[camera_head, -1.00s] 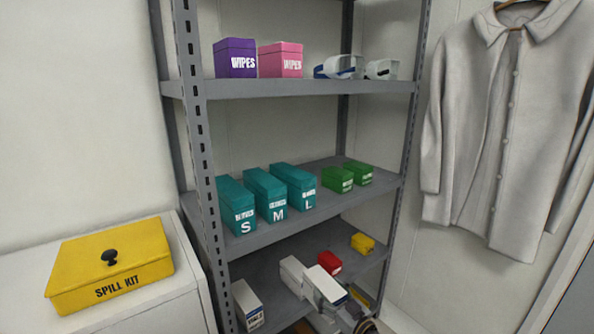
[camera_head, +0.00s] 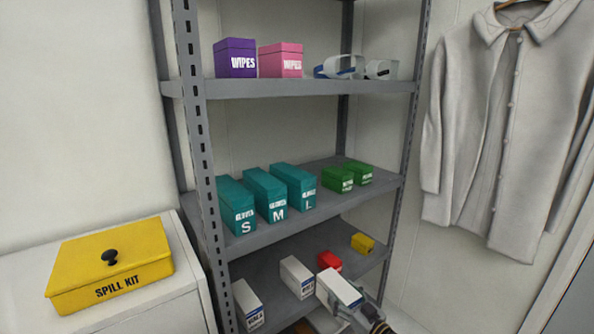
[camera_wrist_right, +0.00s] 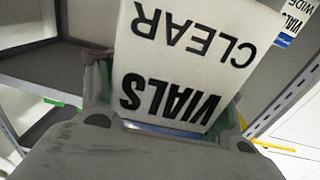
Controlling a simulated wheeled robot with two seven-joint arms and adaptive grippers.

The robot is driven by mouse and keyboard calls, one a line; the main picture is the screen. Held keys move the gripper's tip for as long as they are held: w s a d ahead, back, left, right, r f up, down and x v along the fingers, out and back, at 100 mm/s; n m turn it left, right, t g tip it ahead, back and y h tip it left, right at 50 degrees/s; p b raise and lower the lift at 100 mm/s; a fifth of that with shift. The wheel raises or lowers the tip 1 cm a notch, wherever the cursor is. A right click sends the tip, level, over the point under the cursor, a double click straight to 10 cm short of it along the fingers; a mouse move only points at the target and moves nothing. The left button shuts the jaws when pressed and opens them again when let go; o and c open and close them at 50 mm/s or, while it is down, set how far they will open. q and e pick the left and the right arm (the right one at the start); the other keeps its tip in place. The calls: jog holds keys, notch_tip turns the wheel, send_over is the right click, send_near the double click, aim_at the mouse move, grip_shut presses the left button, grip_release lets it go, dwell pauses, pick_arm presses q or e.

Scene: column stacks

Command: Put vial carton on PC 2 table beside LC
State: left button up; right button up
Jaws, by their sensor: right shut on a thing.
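A white vial carton (camera_head: 338,288) is in my right gripper (camera_head: 366,312), in front of the lower shelf. In the right wrist view this carton (camera_wrist_right: 185,60) fills the middle, its label reading "VIALS CLEAR" upside down. My right gripper is shut on it, with a finger at either side. Whether the carton touches the shelf is hard to tell. My left gripper is not in view. The PC 2 table and the LC are not in view.
Other white cartons (camera_head: 297,277) (camera_head: 247,305), a red box (camera_head: 329,261) and a yellow box (camera_head: 363,243) stand on the lower shelf (camera_head: 265,268). A rack post (camera_head: 402,150) rises at right. A yellow spill kit (camera_head: 110,262) sits on a white cabinet at left.

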jog(key=shift+d+f, duration=0.1)
jog(key=shift+d, duration=0.65)
jog(key=d, duration=2)
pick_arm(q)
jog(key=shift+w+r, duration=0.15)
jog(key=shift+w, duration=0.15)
pick_arm(e)
jog(key=s+a+r+m+t+h, duration=0.1)
jog(key=a+r+h, duration=0.1)
jog(key=a, duration=0.4)
jog(key=shift+s+a+r+m+h, duration=0.2)
jog(key=shift+a+r+m+h, duration=0.1)
jog(key=shift+m, duration=0.1)
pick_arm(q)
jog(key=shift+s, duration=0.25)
pick_arm(e)
jog(key=shift+s+a+r+m+t+h, duration=0.1)
jog(key=shift+s+r+m+t+h, duration=0.05)
jog(key=shift+m+t+h, duration=0.2)
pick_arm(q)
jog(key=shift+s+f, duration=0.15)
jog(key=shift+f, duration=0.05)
pick_arm(e)
jog(key=shift+s+m+t+h, duration=0.25)
jog(key=shift+m+h, duration=0.1)
jog(key=shift+h, duration=0.3)
